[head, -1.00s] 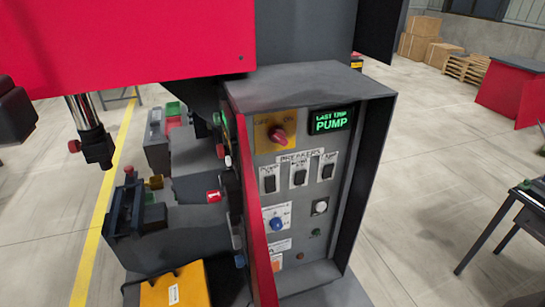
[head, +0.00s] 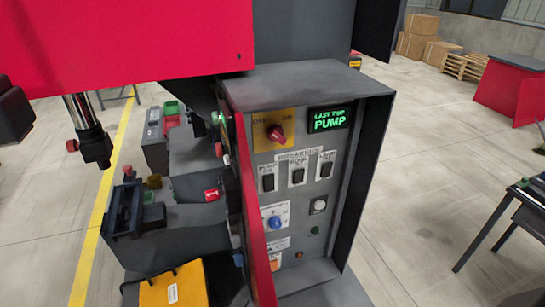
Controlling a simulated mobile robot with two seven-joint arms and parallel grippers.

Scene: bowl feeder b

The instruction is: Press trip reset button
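The grey control panel (head: 345,175) stands in the middle of the head view, inside an open dark cabinet. A lit green display (head: 329,118) at its top reads "LAST TRIP PUMP". A round white button (head: 319,205) sits below the breaker row; I cannot read a label that names it as the trip reset. The breakers are three black rocker switches: one under a label that looks like "PUMP" (head: 268,183), a middle one (head: 298,177) and a right one (head: 326,170). A red rotary switch (head: 276,134) sits on a yellow OFF/ON plate. Neither gripper is in view.
A blue knob (head: 275,222), a small green part (head: 315,231) and a small red-brown part (head: 299,254) are lower on the panel. A red cabinet door edge (head: 252,210) stands at its left. A red machine body (head: 120,45) overhangs upper left.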

